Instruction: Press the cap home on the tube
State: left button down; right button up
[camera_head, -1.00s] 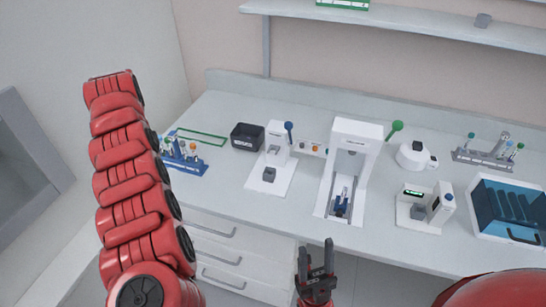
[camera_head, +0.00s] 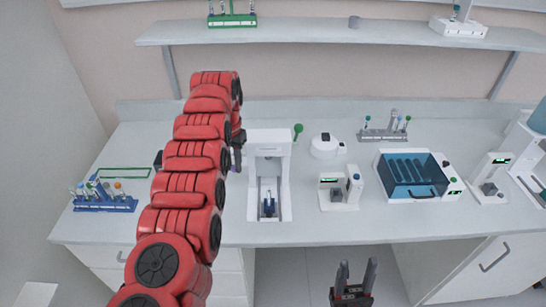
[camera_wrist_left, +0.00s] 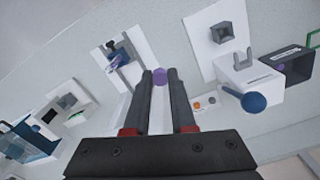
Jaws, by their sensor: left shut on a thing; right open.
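My left gripper (camera_head: 237,142) is beside the left side of the white press (camera_head: 270,142), partly hidden by my own arm. In the left wrist view its two dark fingers (camera_wrist_left: 160,78) are shut on a small purple piece, likely the cap (camera_wrist_left: 160,76), at the fingertips. The press has a green-knobbed lever (camera_head: 298,130) and a blue holder (camera_head: 268,207) on its base. The wrist view shows the holder (camera_wrist_left: 119,51) with a purplish piece by it; whether that is the tube is unclear. My right gripper (camera_head: 356,278) is open and empty, low in front of the bench.
A blue rack (camera_head: 105,205) with tubes stands at the left. Right of the press are a small display device (camera_head: 340,190), a round white device (camera_head: 324,147) and a blue-lidded box (camera_head: 410,175). My arm hides the bench left of the press.

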pick_arm(q)
jog(key=d+p, duration=0.1)
jog(key=d+m+p, duration=0.1)
jog(key=d, duration=0.1)
jog(key=shift+w+r+m, duration=0.1)
jog(key=shift+r+m, duration=0.1)
jog(key=shift+m, duration=0.1)
jog(key=shift+d, duration=0.1)
jog(key=shift+d+m+p, duration=0.4)
jog(key=shift+d+p, duration=0.25)
jog(key=shift+d, duration=0.05)
jog(key=shift+s, duration=0.25)
